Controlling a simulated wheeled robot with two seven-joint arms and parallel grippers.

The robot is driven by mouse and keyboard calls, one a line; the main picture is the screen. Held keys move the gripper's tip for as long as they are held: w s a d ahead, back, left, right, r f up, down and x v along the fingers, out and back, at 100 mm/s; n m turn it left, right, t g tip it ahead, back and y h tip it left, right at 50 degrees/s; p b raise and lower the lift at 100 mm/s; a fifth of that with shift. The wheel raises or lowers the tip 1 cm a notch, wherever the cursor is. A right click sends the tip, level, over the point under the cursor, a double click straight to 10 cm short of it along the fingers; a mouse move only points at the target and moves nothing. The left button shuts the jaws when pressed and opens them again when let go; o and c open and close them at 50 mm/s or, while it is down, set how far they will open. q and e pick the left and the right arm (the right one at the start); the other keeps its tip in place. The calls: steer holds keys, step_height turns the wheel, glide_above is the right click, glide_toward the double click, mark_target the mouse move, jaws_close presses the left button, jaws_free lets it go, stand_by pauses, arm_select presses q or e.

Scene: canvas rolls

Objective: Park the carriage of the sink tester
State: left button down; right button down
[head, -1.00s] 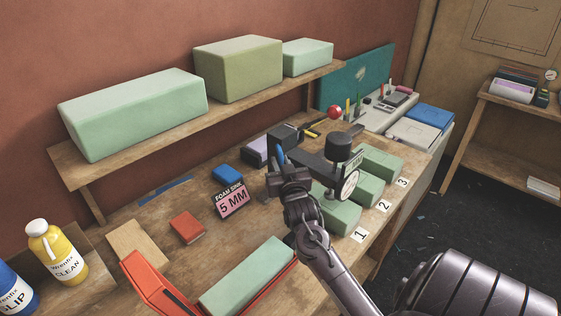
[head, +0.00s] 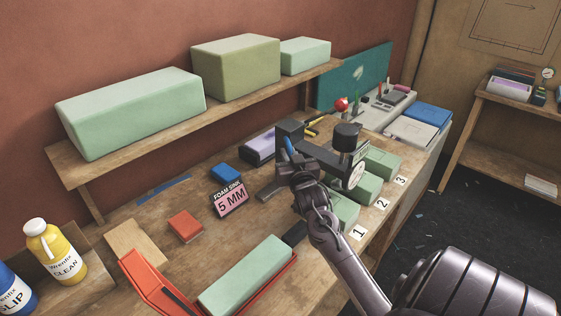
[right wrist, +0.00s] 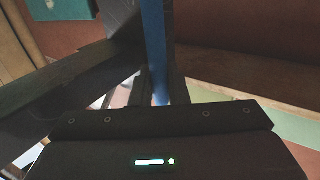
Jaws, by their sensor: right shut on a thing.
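The sink tester's dark carriage (head: 320,157) stands over the row of green foam blocks on the bench. It bears a black cylindrical weight (head: 346,134) and a round white dial (head: 356,173). The dial is near block 2; whether anything touches the foam is hidden. A red ball knob (head: 341,104) shows behind the carriage. My right gripper (head: 293,160) is shut on the carriage's upright blue handle (head: 288,146). The handle also shows as a blue bar in the right wrist view (right wrist: 155,45). A dark rail end (head: 268,192) lies left of the gripper. My left gripper is not in view.
Foam blocks by labels 1 (head: 345,209), 2 (head: 367,189) and 3 (head: 384,163) line the front edge. A pink 5 MM sign (head: 231,203), blue block (head: 226,173) and red block (head: 185,226) lie left. A red tray (head: 274,281) holds a green block in front.

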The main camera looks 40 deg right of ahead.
steer(key=shift+w+d, duration=0.1)
steer(key=shift+d, duration=0.25)
steer(key=c, duration=1.8)
jaws_free()
steer(key=shift+a, duration=0.25)
steer(key=shift+o, duration=0.2)
steer(key=shift+f, duration=0.1)
steer(key=b+v, duration=0.1)
steer(key=v, duration=0.7)
steer(key=shift+b, duration=0.4)
